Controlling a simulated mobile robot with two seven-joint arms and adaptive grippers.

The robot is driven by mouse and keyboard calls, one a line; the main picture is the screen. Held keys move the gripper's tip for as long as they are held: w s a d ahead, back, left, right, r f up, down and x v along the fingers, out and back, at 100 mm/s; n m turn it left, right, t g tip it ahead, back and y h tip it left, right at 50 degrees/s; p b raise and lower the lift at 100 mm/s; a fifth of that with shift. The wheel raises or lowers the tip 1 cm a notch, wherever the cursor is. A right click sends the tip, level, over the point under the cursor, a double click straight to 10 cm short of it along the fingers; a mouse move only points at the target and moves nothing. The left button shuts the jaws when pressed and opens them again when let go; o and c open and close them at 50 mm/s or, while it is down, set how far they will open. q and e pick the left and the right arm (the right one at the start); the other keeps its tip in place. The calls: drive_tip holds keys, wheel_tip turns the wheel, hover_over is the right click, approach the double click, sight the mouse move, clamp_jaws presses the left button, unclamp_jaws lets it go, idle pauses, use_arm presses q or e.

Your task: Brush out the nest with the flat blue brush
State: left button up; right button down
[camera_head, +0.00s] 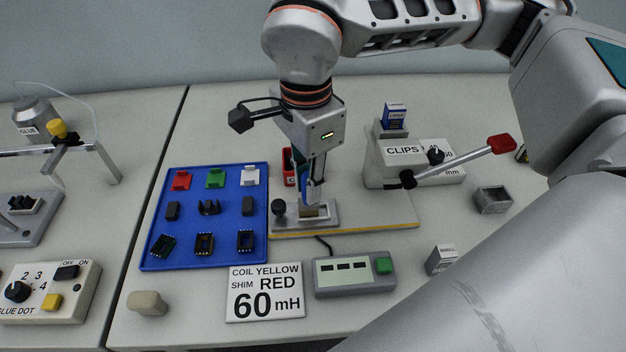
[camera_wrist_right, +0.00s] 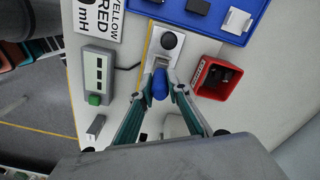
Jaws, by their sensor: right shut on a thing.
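My right gripper (camera_head: 314,187) comes down from above over the metal fixture plate, its fingers shut on the flat blue brush (camera_head: 312,190). The brush also shows between the fingertips in the right wrist view (camera_wrist_right: 160,84). The nest (camera_head: 317,211) is a small recess in the grey plate just below the brush. The brush tip is at or just over the nest; I cannot tell whether it touches. In the wrist view the fingers and brush hide part of the nest. My left gripper is in neither view.
A blue tray (camera_head: 153,231) with connector parts lies left of the fixture. A red bin (camera_wrist_right: 217,79) stands close beside the gripper. A clip press with a red-knobbed lever (camera_head: 501,143) stands to the right. A meter (camera_head: 354,275) and a sign (camera_head: 264,292) lie in front.

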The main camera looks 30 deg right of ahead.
drive_tip(key=shift+s+d, duration=0.35)
drive_tip(key=shift+d, duration=0.35)
drive_tip(key=shift+a+f, duration=0.1)
drive_tip(key=shift+w+a, duration=0.35)
drive_tip(key=shift+a, duration=0.25)
drive_tip(key=shift+s+d, duration=0.1)
drive_tip(key=shift+d, duration=0.05)
drive_tip(key=shift+s+d, duration=0.25)
drive_tip(key=shift+d, duration=0.35)
drive_tip(key=shift+a, duration=0.15)
drive_tip(key=shift+w+a, duration=0.35)
drive_tip(key=shift+a, duration=0.25)
